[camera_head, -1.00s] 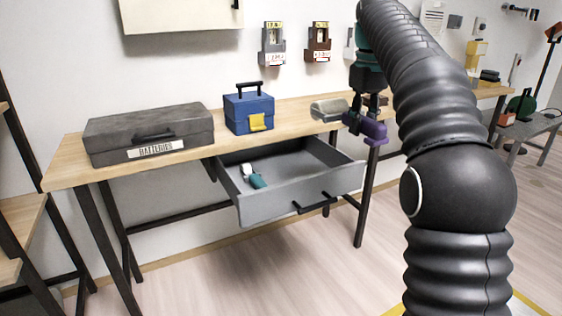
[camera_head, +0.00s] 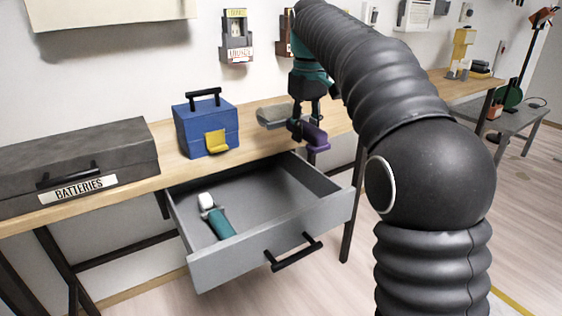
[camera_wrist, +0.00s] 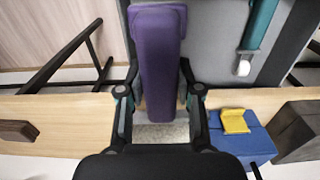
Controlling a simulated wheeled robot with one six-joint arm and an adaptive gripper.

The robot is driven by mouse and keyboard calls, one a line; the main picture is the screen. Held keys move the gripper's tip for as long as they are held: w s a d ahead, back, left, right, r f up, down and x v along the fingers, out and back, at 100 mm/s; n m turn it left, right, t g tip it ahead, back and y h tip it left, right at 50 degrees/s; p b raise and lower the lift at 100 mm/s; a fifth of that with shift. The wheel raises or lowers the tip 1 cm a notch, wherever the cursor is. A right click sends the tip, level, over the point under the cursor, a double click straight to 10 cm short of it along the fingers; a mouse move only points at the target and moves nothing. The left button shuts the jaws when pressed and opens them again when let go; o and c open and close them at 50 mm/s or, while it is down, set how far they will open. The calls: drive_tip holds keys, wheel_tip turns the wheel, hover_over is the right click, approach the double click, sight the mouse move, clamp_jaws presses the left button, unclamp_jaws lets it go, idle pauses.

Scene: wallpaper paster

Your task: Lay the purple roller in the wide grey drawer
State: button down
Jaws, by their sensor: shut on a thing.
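The purple roller has a purple handle (camera_head: 312,138) and a grey head (camera_head: 274,115). My gripper (camera_head: 305,122) is shut on it and holds it above the table edge, at the right back of the drawer. In the wrist view, the purple handle (camera_wrist: 158,62) runs between my fingers (camera_wrist: 160,92), with the grey head (camera_wrist: 165,134) partly hidden behind the gripper. The wide grey drawer (camera_head: 312,232) stands open under the tabletop. A teal-handled tool with a white end (camera_head: 217,220) lies in its left part.
A blue toolbox with a yellow latch (camera_head: 207,125) stands on the wooden table (camera_head: 172,172), behind the drawer. A dark grey case labelled BATTERIES (camera_head: 75,165) is at the left. The drawer's middle and right floor are clear.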

drive_tip(key=s+a+f+b, duration=0.1)
drive_tip(key=a+f, duration=0.3)
drive_tip(key=f, duration=0.2)
drive_tip(key=shift+s+a+f, duration=0.25)
drive_tip(key=shift+s+f, duration=0.05)
drive_tip(key=shift+f, duration=0.1)
drive_tip(key=shift+f+b, duration=0.3)
drive_tip(key=shift+f, duration=0.35)
drive_tip(key=c, duration=0.8)
unclamp_jaws()
drive_tip(key=shift+r, duration=0.1)
wheel_tip(320, 180, up, 13)
drive_tip(key=shift+s+r+p, duration=0.1)
drive_tip(key=shift+p, duration=0.7)
